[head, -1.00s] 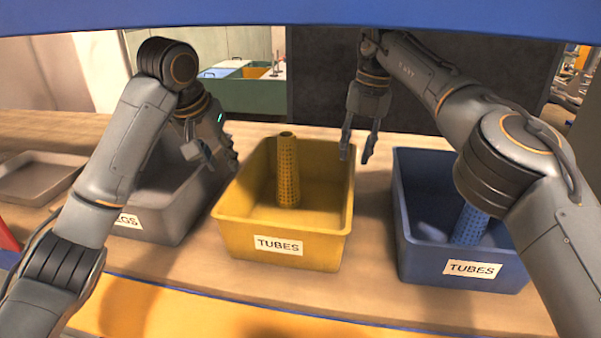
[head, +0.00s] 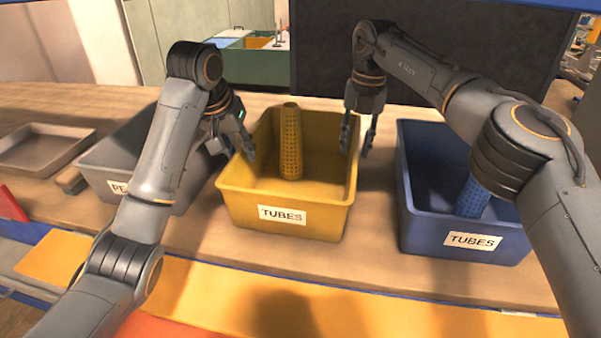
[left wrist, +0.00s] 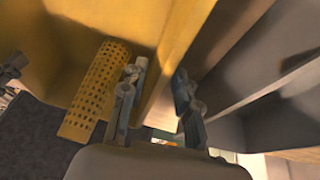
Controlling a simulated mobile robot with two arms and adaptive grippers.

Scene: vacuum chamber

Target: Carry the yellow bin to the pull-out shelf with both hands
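The yellow bin (head: 287,194), labelled TUBES, stands on the wooden table with a yellow perforated tube (head: 291,142) upright inside. My left gripper (head: 234,148) is open at the bin's left rim. In the left wrist view its fingers (left wrist: 155,105) are apart, one on each side of the bin wall (left wrist: 182,40); I cannot tell if they touch it. My right gripper (head: 356,138) is open and points down at the bin's right rim, its fingers apart around the rim line. I cannot clearly identify the pull-out shelf; a lower yellow-orange surface (head: 225,300) lies in front of the table.
A blue TUBES bin (head: 420,240) with a blue tube stands right of the yellow bin, with a gap between. A grey bin (head: 105,160) stands close on the left, partly behind my left arm. A shallow tray (head: 45,148) lies at far left. A dark panel rises behind the table.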

